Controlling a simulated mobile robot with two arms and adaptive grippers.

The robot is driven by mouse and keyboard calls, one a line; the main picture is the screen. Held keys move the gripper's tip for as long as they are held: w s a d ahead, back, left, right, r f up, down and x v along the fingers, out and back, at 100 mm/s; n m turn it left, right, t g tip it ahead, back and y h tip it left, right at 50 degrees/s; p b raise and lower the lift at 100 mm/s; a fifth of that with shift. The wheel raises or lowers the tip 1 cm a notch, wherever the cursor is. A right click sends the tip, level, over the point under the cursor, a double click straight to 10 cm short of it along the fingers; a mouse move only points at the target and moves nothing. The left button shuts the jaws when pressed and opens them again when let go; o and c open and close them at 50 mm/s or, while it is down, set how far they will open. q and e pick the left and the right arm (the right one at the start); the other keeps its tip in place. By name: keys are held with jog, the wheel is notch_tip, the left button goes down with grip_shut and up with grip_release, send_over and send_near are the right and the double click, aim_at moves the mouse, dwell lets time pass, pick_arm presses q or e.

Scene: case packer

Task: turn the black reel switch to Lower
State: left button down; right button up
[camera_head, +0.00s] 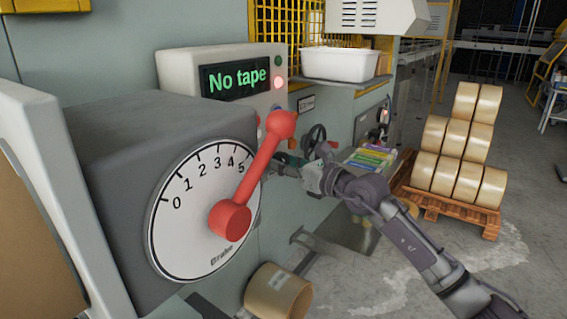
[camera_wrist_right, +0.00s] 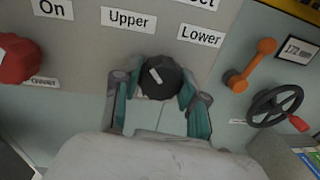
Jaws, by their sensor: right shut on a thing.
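The black reel switch (camera_wrist_right: 162,82) is in the right wrist view, on a grey panel below the labels "Upper" (camera_wrist_right: 128,18) and "Lower" (camera_wrist_right: 200,35). Its white mark slants to the upper left, toward the "Upper" side. My right gripper (camera_wrist_right: 157,92) has its teal-padded fingers on both sides of the knob and is shut on it. In the head view my right gripper (camera_head: 290,166) reaches the machine front behind the red brake lever; the switch is hidden there. My left gripper is not in view.
A red knob (camera_wrist_right: 18,60) is left of the switch; an orange handle (camera_wrist_right: 250,66) and a handwheel (camera_wrist_right: 277,108) are to the right. The brake dial (camera_head: 188,235) with its red lever (camera_head: 262,165) stands close in front. A display (camera_head: 235,78) reads "No tape", beside a lit red lamp.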

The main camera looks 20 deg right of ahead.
jog(key=shift+r+m+p, duration=0.15)
jog(key=shift+m+p, duration=0.25)
jog(key=shift+p, duration=0.3)
jog(key=m+p, duration=0.6)
jog(key=p, duration=0.3)
jog(key=m+g+p, duration=0.1)
jog(key=m+p, duration=0.5)
jog(key=p, duration=0.4)
jog(key=shift+r, duration=0.2)
jog(key=shift+f+m+p, duration=0.2)
jog(key=shift+m+p, duration=0.95)
jog(key=shift+m, duration=0.05)
jog(key=shift+f, duration=0.1)
jog(key=o, duration=1.1)
jog(key=shift+d, duration=0.1)
jog(key=shift+o, duration=0.2)
jog(key=v, duration=1.2)
jog(key=shift+d, duration=0.15)
